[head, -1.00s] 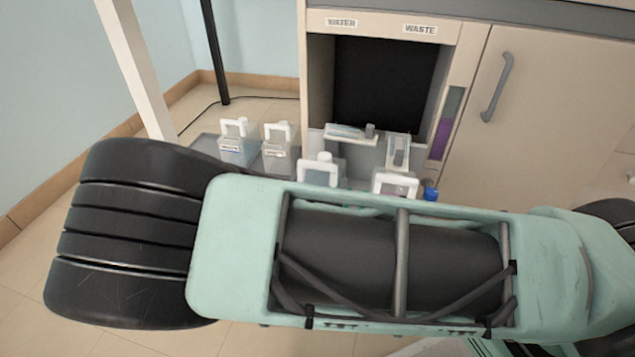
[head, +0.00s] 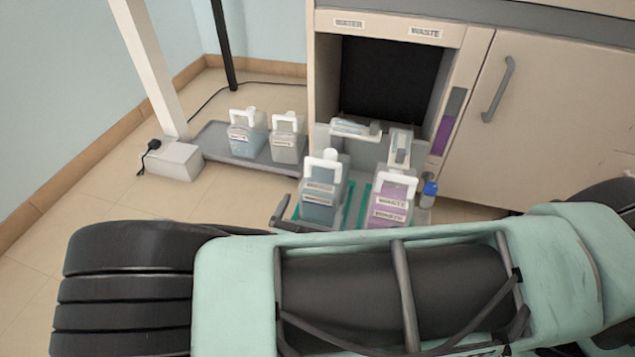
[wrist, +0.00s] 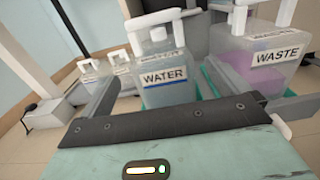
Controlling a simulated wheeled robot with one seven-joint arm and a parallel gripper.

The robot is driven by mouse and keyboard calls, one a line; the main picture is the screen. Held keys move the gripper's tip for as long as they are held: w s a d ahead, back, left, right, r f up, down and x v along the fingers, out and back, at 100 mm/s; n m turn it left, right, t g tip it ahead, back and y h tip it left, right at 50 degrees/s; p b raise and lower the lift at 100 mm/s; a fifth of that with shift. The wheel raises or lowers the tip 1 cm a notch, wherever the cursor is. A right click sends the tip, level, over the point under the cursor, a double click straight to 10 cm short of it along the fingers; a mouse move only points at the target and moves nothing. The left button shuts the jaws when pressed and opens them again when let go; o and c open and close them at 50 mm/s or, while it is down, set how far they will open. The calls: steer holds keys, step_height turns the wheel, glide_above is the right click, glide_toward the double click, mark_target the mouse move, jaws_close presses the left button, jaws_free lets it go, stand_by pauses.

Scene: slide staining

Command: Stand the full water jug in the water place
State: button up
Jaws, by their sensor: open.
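My gripper (wrist: 160,76) is open, its two fingers spread in the wrist view. A jug labelled WATER (wrist: 166,88), clear with a faint blue-grey tint and a white handle, stands upright ahead, between the finger directions; I cannot tell whether the fingers flank it. The head view shows it in the left place (head: 321,190) of the pulled-out tray, under the WATER sign (head: 349,23). A bluish jug (head: 246,138) and a paler jug (head: 287,142) stand on a grey floor tray (head: 216,143) at the left. How full each one is, I cannot tell clearly.
A purple-filled WASTE jug (head: 391,196) stands right of the WATER jug, also in the wrist view (wrist: 262,68). A blue-capped bottle (head: 428,193) is beside it. The dark cabinet opening (head: 390,80) is behind. A white post (head: 150,65) and box (head: 171,159) stand left.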

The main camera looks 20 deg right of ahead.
steer(key=s+d+r+m+g+y, duration=0.1)
steer(key=s+d+r+m+g, duration=0.1)
steer(key=s+r+m+g, duration=0.85)
steer(key=s+a+r+m+g+y, duration=0.2)
steer(key=s+r+m+g+y, duration=0.2)
steer(key=s+r+m+y, duration=0.4)
steer(key=shift+a+r+m+y, duration=0.25)
steer(key=shift+r+m+y, duration=1)
steer(key=shift+r, duration=0.65)
steer(key=shift+s+p, duration=0.1)
steer(key=shift+p, duration=0.2)
step_height(320, 180, up, 51)
steer(key=p, duration=5.1)
